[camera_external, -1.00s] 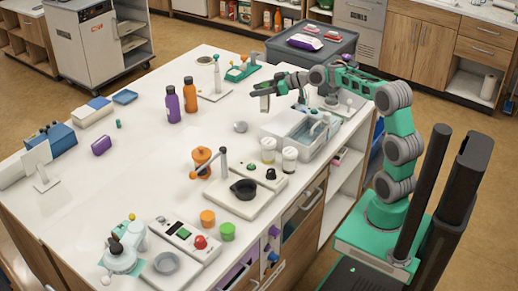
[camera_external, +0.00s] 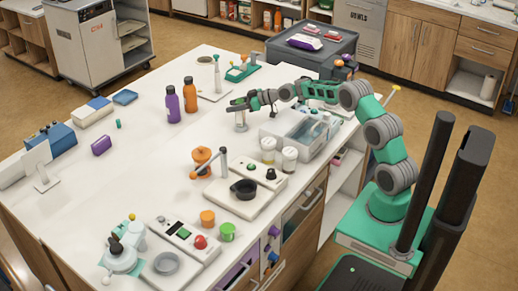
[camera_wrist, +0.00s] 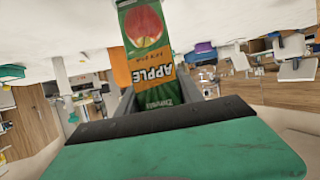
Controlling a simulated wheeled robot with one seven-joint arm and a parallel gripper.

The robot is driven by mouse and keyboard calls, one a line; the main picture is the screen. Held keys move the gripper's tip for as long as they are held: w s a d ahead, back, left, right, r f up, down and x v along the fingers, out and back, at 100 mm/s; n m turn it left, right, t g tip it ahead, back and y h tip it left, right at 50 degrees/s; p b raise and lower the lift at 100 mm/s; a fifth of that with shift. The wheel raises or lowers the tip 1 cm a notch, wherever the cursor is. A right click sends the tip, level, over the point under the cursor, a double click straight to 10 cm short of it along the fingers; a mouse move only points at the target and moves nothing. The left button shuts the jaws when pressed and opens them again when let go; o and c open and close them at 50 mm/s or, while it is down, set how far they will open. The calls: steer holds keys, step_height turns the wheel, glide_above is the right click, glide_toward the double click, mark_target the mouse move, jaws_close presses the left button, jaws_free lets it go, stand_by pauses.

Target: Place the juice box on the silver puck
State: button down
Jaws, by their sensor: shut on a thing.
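My gripper (camera_external: 240,106) is shut on the juice box (camera_external: 241,118) and holds it upright over the white table. In the wrist view the box (camera_wrist: 146,62) is green and orange with a red fruit picture and the word APPLE, between my two fingers. The silver puck (camera_external: 240,128) shows only as a small edge directly beneath the box. I cannot tell whether the box touches the puck or hangs just above it.
A grey-blue basin (camera_external: 300,132) stands right of my gripper, with two white-lidded jars (camera_external: 268,150) in front. An orange bottle (camera_external: 189,95) and a purple bottle (camera_external: 173,108) stand to the left. The table (camera_external: 140,185) is clear toward the left middle.

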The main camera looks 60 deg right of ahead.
steer(key=c, duration=0.8)
jaws_free()
steer(key=shift+o, duration=0.2)
steer(key=shift+r, duration=0.1)
steer(key=b+v, duration=0.2)
steer(key=v, duration=1)
